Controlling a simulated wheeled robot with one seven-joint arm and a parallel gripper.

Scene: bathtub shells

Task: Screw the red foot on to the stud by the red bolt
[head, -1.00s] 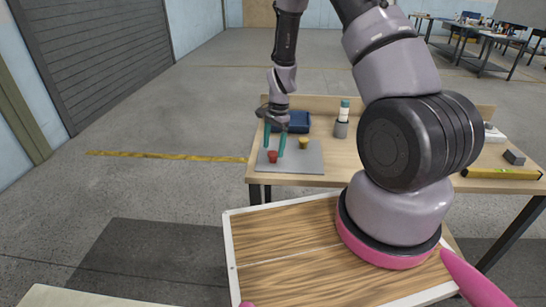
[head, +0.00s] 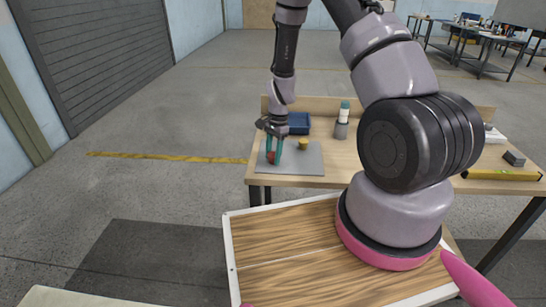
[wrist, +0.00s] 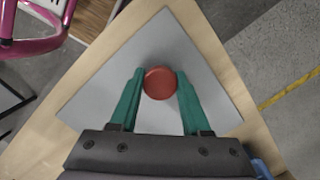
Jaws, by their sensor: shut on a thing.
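The red foot (wrist: 160,83) is a round red piece over the grey mat (wrist: 95,97) in the wrist view. It also shows in the head view (head: 271,158), partly covered by my fingers. My gripper (head: 273,152) points down over the mat's left part. Its two green fingers (wrist: 158,90) are shut on the red foot, one on each side. I cannot tell whether the foot still touches the mat. No stud or red bolt can be made out.
A yellow piece (head: 304,144) stands on the mat to the right. A blue bin (head: 299,122) is behind it. A yellow level (head: 500,174) and a dark block (head: 514,158) lie at the right.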

